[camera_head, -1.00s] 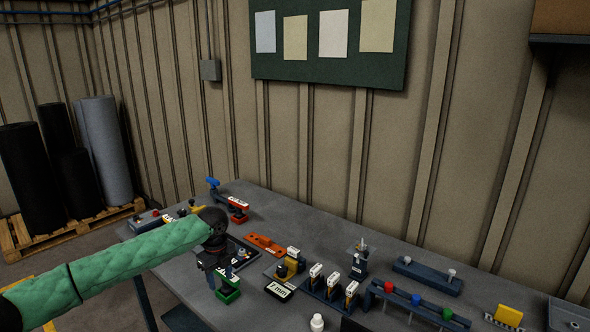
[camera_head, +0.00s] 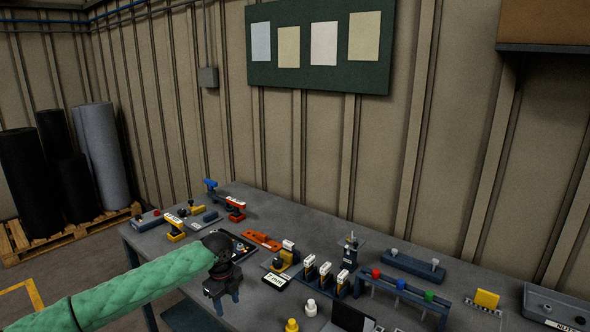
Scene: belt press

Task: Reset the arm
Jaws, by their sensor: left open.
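My left arm, in a green quilted sleeve, comes in from the lower left of the head view. Its dark left gripper (camera_head: 226,302) hangs fingers down near the front left edge of the grey workbench (camera_head: 320,222). The gripper is open, and I see nothing between its fingers. The gripper and its wrist cover part of the bench and the near side of a dark tray (camera_head: 243,248). My right gripper is not in view.
An orange bracket (camera_head: 262,239), a yellow-and-black clamp tool (camera_head: 284,258) and a white-labelled card (camera_head: 277,281) lie right of the gripper. A rack with coloured knobs (camera_head: 401,287) stands farther right. Rolls (camera_head: 98,150) on a pallet (camera_head: 18,241) stand at the left.

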